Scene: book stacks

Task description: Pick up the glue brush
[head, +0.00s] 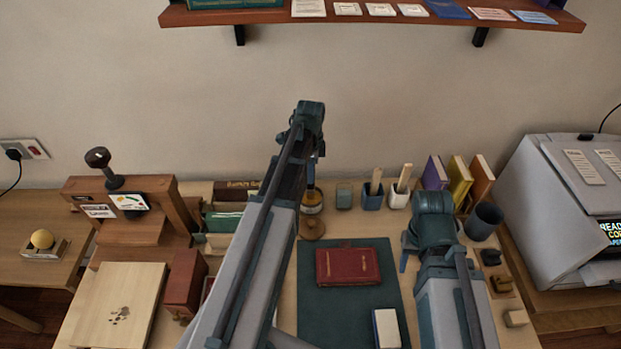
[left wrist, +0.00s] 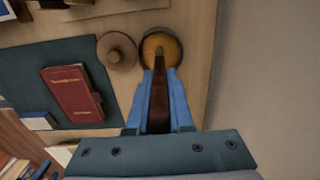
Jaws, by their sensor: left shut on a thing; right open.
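The glue brush (left wrist: 159,103) shows its dark brown handle between the two blue fingers of my left gripper (left wrist: 160,90) in the left wrist view. The gripper is shut on the handle. The brush's far end points to the round glue jar (left wrist: 174,42); whether its bristles are inside the jar is hidden. In the head view my left gripper (head: 313,178) is above the jar (head: 312,205), at the back of the desk, and my arm covers most of the brush. My right gripper (head: 432,250) is open at the right of the desk, partly hidden by its own arm.
A round brown lid (head: 311,227) lies in front of the jar. A red book (head: 348,266) lies on the dark green mat (head: 335,317). Pen cups (head: 372,200), upright books (head: 458,182) and a dark cup (head: 483,220) stand to the right. A wooden press (head: 140,232) stands left.

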